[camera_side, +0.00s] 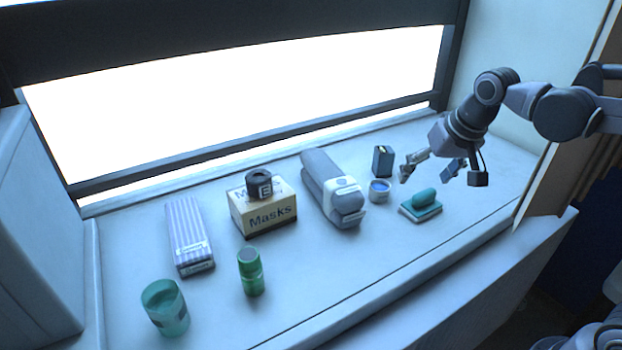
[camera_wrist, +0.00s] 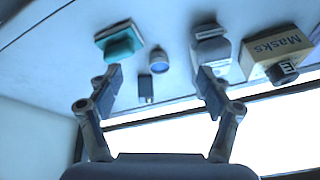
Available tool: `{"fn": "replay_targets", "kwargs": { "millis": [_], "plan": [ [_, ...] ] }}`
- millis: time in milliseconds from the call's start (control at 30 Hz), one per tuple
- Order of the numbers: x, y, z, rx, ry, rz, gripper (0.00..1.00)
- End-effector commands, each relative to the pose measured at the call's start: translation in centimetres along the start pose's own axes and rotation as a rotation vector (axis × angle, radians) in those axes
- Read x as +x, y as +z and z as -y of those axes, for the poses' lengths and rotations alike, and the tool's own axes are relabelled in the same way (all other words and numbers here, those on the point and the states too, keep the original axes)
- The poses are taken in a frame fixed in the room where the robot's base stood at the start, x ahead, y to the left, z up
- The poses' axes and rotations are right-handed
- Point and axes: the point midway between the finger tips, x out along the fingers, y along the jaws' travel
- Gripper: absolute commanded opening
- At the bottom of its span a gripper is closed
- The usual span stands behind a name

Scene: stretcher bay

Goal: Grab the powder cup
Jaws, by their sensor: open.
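A small round white cup with blue inside its rim, which looks like the powder cup (camera_side: 380,191), stands on the white counter between a grey device and a teal block. In the wrist view the cup (camera_wrist: 159,61) sits upright, centred beyond the gap between my fingers. My gripper (camera_side: 428,172) is open and empty, above the counter to the right of the cup and apart from it. Both spread fingers of my gripper (camera_wrist: 160,84) show in the wrist view. Nothing hides the cup.
A dark blue box (camera_side: 383,161) stands just behind the cup. A teal block on a pad (camera_side: 422,204) lies in front right, and the grey device (camera_side: 333,188) to the left. Further left are a Masks box (camera_side: 263,215) with a dark roll (camera_side: 259,183), striped box (camera_side: 188,235) and green containers (camera_side: 250,272).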

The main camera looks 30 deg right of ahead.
Motion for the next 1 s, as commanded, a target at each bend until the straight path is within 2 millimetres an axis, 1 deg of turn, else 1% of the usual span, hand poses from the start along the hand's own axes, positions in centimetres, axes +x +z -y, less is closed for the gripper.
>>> {"fn": "replay_targets", "kwargs": {
  "millis": [33, 200, 367, 500, 600, 733, 933, 1000],
  "plan": [
    [0.4, -1.3, 0.3, 0.039, 0.014, 0.018, 0.78],
    [2.2, -4.7, 1.1, 0.181, 0.069, 0.078, 0.78],
    [4.5, -7.5, 1.7, 0.316, 0.130, 0.128, 0.78],
    [7.0, -9.6, 2.1, 0.432, 0.186, 0.164, 0.78],
    [8.6, -10.7, 2.2, 0.501, 0.223, 0.183, 0.78],
    [10.1, -11.5, 2.3, 0.562, 0.257, 0.197, 0.78],
    [11.5, -11.7, 2.2, 0.596, 0.276, 0.205, 0.78],
    [12.4, -11.5, 2.0, 0.597, 0.276, 0.205, 0.78]
  ]
}}
